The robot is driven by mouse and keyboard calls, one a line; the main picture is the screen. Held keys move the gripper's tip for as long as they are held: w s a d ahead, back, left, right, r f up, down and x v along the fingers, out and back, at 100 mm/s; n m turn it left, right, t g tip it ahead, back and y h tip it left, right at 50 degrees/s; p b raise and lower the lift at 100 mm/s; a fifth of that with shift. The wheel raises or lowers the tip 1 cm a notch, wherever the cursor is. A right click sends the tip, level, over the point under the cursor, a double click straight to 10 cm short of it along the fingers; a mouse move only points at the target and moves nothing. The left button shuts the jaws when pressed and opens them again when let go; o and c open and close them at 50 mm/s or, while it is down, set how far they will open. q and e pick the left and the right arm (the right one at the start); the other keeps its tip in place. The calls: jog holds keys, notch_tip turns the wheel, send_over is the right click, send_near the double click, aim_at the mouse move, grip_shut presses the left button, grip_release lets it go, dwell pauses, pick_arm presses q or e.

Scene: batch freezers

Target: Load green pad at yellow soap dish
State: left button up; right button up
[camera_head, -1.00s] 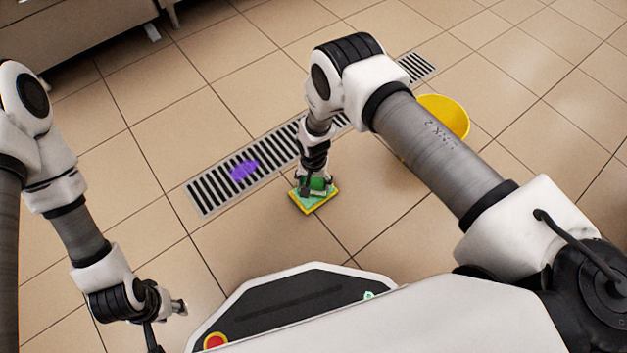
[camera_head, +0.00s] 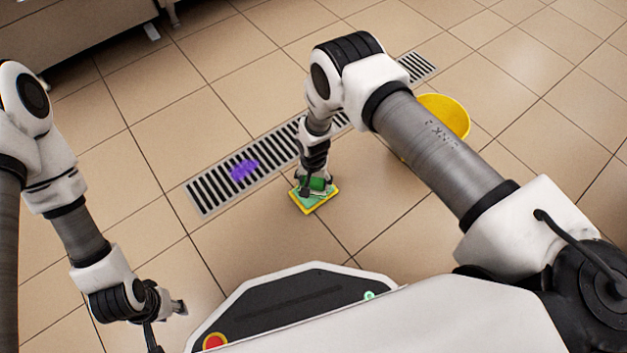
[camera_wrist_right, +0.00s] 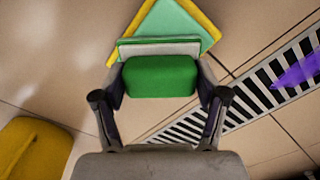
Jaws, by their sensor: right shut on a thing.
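The green pad (camera_wrist_right: 160,76), with a pale grey layer along one side, is between the fingers of my right gripper (camera_wrist_right: 160,100). It also shows small in the head view (camera_head: 317,184). My right gripper is shut on it, pointing down. The yellow soap dish (camera_head: 321,210) has a yellow rim and a pale green inside, and lies on the floor under the pad. In the right wrist view the dish (camera_wrist_right: 213,28) is partly hidden behind the pad. I cannot tell whether the pad touches it. My left gripper (camera_head: 168,324) is empty at lower left, its fingers apart.
A floor drain grate (camera_head: 212,196) runs diagonally just behind the dish, with a purple patch (camera_head: 243,170) on it. A yellow bucket (camera_head: 445,112) stands at right, partly behind my right arm. Tiled floor around the dish is clear. A metal unit (camera_head: 65,35) stands at the back left.

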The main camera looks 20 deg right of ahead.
aim_at(313, 181)
dwell(0.3)
notch_tip(313, 181, up, 7)
jog(key=p, duration=0.5)
jog(key=shift+p, duration=0.35)
